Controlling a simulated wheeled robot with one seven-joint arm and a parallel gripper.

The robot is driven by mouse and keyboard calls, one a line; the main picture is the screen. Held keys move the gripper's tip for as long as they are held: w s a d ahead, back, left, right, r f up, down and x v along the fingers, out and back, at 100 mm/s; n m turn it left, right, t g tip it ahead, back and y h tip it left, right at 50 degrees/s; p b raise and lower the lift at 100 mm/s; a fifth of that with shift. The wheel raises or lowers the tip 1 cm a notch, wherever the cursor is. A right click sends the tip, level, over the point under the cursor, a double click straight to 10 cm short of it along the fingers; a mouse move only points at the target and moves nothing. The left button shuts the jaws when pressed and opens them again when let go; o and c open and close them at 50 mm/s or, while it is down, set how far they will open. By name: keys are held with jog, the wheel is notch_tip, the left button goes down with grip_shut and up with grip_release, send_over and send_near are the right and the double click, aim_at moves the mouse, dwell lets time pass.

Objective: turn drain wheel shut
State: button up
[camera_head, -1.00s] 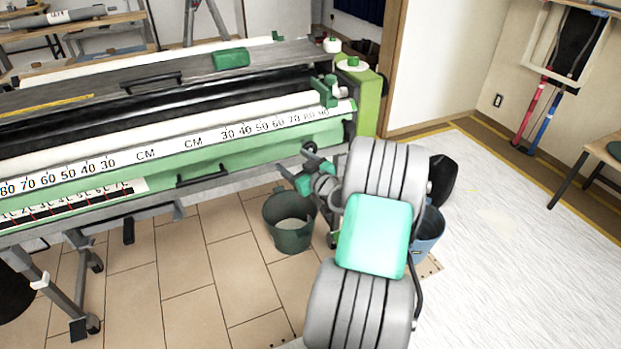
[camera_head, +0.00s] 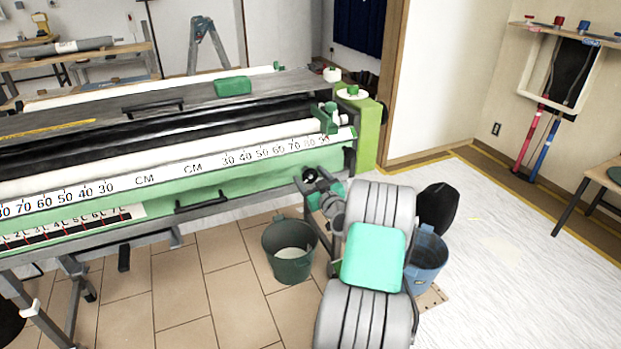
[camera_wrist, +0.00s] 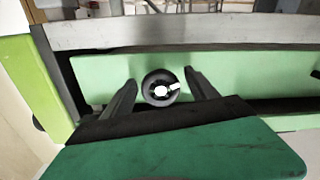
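The drain wheel is a small black round knob with a pale centre (camera_wrist: 160,88), on the green front panel of the pasting machine (camera_wrist: 105,75). In the head view the wheel (camera_head: 309,174) is below the machine's right end. My gripper (camera_wrist: 163,82) is open, with one dark finger on each side of the wheel and a gap on both sides. Whether the fingertips reach past the wheel's rim I cannot tell. In the head view my gripper (camera_head: 315,182) is right at the wheel, and my wrist partly hides that area.
A dark green bucket (camera_head: 289,262) stands on the tiled floor below and left of the wheel. A blue bucket (camera_head: 427,258) stands to the right, partly behind my arm. The machine's frame legs stand at left. White floor covering (camera_head: 520,260) lies open on the right.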

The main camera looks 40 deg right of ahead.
jog(key=c, duration=1.3)
jog(key=shift+o, duration=0.2)
jog(key=shift+f+m, duration=0.1)
jog(key=shift+m, duration=0.3)
jog(key=shift+m+b, duration=0.5)
jog(key=shift+m, duration=0.4)
jog(key=m, duration=0.8)
jog(key=shift+a+r+m, duration=0.1)
jog(key=shift+r+m, duration=0.1)
jog(key=shift+m, duration=0.2)
jog(key=m+p, duration=0.2)
jog(key=m, duration=0.3)
jog(key=shift+r+m, duration=0.1)
jog(key=shift+m, duration=0.2)
jog(key=m+p, duration=0.2)
jog(key=m, duration=0.3)
jog(key=shift+m, duration=0.4)
